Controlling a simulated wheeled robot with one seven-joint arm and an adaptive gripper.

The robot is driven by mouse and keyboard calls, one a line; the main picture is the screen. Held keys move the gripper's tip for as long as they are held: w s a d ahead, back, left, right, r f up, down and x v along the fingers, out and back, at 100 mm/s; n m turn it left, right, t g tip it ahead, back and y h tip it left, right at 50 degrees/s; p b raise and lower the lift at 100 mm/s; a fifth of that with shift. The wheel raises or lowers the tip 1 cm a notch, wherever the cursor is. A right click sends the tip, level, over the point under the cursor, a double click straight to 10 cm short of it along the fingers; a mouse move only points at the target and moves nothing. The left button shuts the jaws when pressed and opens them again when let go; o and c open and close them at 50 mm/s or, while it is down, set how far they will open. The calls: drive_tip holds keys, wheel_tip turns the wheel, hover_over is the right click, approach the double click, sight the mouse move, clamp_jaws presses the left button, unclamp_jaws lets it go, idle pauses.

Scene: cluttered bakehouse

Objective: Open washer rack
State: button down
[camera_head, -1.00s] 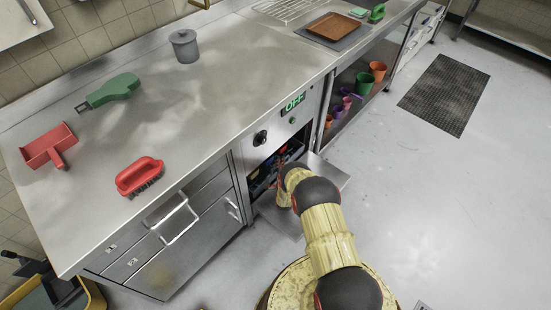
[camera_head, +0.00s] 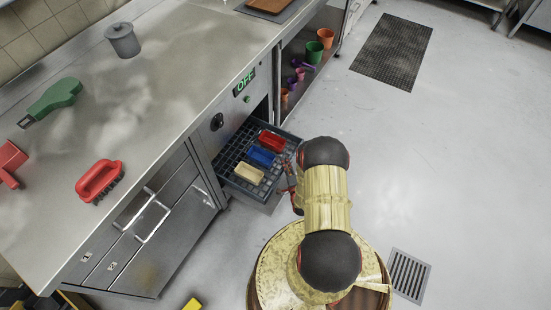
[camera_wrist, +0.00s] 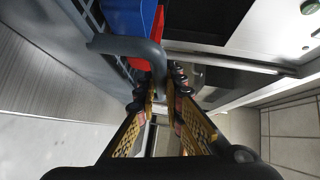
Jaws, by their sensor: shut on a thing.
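The washer rack (camera_head: 238,150) is a dark grey grid tray, slid well out of the washer (camera_head: 217,143) under the steel counter. It holds a red tub (camera_head: 271,140), a blue tub (camera_head: 261,156) and a cream tub (camera_head: 249,173). My gripper (camera_head: 289,180) is at the rack's outer side. In the wrist view, my gripper (camera_wrist: 168,88) is shut on the rack's grey bar handle (camera_wrist: 130,46). The washer door (camera_head: 266,203) lies lowered beneath the rack, mostly hidden. A green OFF display (camera_head: 244,80) shows on the panel.
Steel drawers (camera_head: 175,220) stand left of the washer. An open shelf (camera_head: 311,62) with several coloured cups is to its right. A red brush (camera_head: 99,180), green tool (camera_head: 52,101) and grey pot (camera_head: 122,40) lie on the counter. Floor to the right is clear around a drain grate (camera_head: 409,276).

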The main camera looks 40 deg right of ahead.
drive_tip(key=shift+s+d+f, duration=0.1)
drive_tip(key=shift+s+d, duration=0.15)
drive_tip(key=shift+s, duration=0.4)
drive_tip(key=shift+s+d+r, duration=0.1)
drive_tip(key=shift+s+d, duration=0.1)
drive_tip(key=shift+s, duration=0.5)
drive_tip(key=shift+s+d+f, duration=0.1)
drive_tip(key=shift+s+d, duration=0.15)
drive_tip(key=shift+s, duration=0.4)
drive_tip(key=c, duration=1.9)
unclamp_jaws()
drive_tip(key=v, duration=0.7)
drive_tip(key=shift+s, duration=0.2)
